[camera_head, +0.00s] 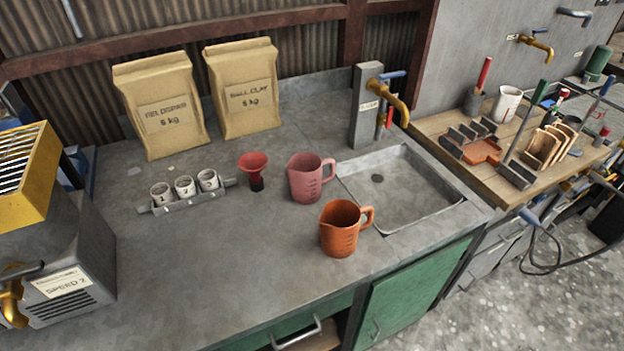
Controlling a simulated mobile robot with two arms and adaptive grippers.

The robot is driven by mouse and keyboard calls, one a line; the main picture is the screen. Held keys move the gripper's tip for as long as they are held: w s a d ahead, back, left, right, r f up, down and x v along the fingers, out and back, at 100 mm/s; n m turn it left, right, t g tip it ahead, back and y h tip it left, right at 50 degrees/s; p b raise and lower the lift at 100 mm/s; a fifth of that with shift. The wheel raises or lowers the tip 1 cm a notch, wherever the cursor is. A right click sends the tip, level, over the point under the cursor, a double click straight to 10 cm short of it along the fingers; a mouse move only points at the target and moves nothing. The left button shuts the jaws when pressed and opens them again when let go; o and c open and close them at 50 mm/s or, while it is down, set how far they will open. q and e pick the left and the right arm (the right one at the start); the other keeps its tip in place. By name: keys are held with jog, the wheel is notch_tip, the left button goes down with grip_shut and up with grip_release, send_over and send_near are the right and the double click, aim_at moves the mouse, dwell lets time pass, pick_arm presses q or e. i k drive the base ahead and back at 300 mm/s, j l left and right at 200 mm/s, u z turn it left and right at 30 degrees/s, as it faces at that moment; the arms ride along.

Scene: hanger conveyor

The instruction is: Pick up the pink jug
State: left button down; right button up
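The pink jug (304,181) stands upright on the grey counter in the head view, left of the sink basin. Its handle points right, toward the basin, and measuring marks show on its side. An orange jug (340,232) stands in front of it and a little to the right, close to the counter's front edge, also with its handle to the right. The two jugs look very close in the picture. Neither of my grippers shows in this view.
A red funnel (253,168) stands just left of the pink jug, and a rack (187,202) holds numbered cups farther left. The sink basin (410,200) and brass tap (392,97) are right. Paper bags (160,105) stand behind.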

aim_at(303, 170)
jog(key=i+l+u, duration=0.1)
jog(key=l, duration=0.5)
jog(key=i+l+u, duration=0.1)
jog(key=l, duration=0.55)
jog(key=i+l+u, duration=0.15)
jog(key=l, duration=0.5)
